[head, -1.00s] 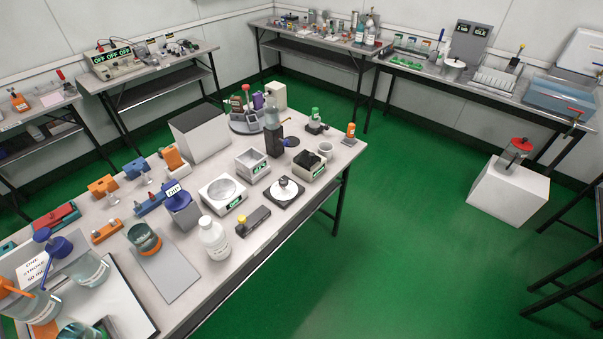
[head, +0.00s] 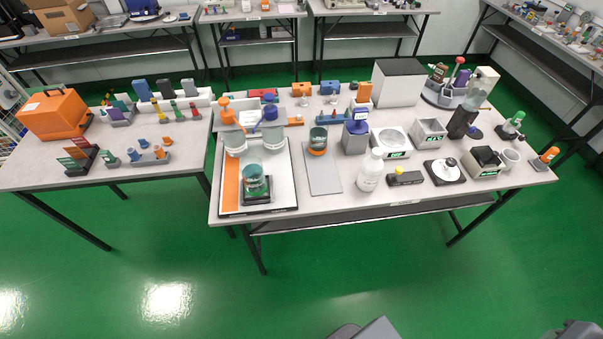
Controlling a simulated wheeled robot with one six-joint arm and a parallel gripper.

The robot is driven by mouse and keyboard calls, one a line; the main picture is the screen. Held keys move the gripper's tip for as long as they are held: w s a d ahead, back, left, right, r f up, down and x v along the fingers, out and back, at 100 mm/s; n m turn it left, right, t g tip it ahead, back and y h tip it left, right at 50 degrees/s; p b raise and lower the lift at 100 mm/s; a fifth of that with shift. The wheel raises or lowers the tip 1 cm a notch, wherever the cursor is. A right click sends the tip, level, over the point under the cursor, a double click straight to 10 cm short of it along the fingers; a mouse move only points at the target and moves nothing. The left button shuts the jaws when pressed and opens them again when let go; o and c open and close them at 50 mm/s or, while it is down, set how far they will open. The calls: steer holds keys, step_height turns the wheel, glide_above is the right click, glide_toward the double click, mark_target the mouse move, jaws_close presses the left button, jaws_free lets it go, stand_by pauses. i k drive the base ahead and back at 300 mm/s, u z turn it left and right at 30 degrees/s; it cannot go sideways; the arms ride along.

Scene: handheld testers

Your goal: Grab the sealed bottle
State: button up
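A white bottle (head: 371,170) with a white cap stands upright near the front edge of the middle table (head: 405,204), and it looks closed. It is the likeliest sealed bottle, but I cannot read its label. Two clear pump bottles stand further left, one with an orange pump (head: 235,138) and one with a blue pump (head: 272,135). My gripper is not recognisable in view; only grey and dark parts, probably mine, show at the bottom edge.
Left of the bottle are a grey mat (head: 323,180), a jar (head: 318,142) and a blue-topped device (head: 356,138). A left table (head: 40,180) stands close by. Green floor in front is clear.

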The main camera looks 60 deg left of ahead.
mark_target(371, 171)
steer(key=u, duration=2.8)
steer(key=i, duration=1)
